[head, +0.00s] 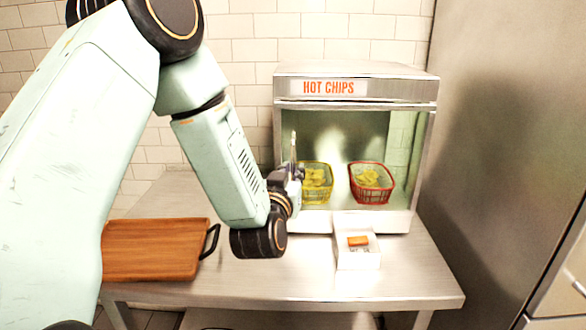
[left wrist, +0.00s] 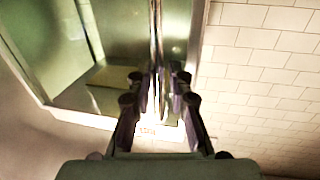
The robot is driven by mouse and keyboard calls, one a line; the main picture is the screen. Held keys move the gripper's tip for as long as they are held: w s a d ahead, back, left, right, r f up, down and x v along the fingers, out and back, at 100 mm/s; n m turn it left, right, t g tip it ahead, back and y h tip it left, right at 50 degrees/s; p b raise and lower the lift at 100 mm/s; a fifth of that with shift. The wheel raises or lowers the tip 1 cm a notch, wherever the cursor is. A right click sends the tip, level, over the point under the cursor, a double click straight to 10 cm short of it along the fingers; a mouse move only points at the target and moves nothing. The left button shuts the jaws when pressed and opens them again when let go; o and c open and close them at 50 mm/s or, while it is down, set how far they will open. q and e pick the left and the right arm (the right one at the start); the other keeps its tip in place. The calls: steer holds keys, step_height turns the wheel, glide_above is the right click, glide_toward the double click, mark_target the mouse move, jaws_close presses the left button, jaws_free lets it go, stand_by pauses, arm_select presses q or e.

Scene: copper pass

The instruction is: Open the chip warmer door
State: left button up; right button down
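The chip warmer (head: 355,88) is a steel cabinet marked HOT CHIPS, standing on the steel table. Its glass front looks closed, with a yellow basket (head: 317,190) and a red basket (head: 372,190) of chips behind it. The upright door handle (head: 293,147) is at the front's left side. My left gripper (head: 296,173) is at the handle's lower part. In the left wrist view the handle bar (left wrist: 156,45) runs between the spread fingers of the gripper (left wrist: 158,80), with gaps beside it. Contact cannot be made out. My right gripper is not in view.
A wooden board (head: 150,250) with a dark handle lies on the table (head: 290,283) at the left. A small white box (head: 357,262) with an orange-brown item stands before the warmer. A tall steel cabinet (head: 500,130) is close at the right.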

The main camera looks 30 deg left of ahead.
arm_select(q)
steer(key=shift+w+a, duration=0.15)
steer(key=shift+w, duration=0.4)
steer(key=shift+s+r, duration=0.35)
steer(key=shift+w+f, duration=0.25)
steer(key=shift+w, duration=0.1)
steer(key=shift+c, duration=1.2)
steer(key=shift+w, duration=0.1)
steer(key=shift+c, duration=0.7)
steer(key=shift+s+r, duration=0.15)
steer(key=shift+s, duration=0.05)
jaws_close()
steer(key=shift+w, duration=0.15)
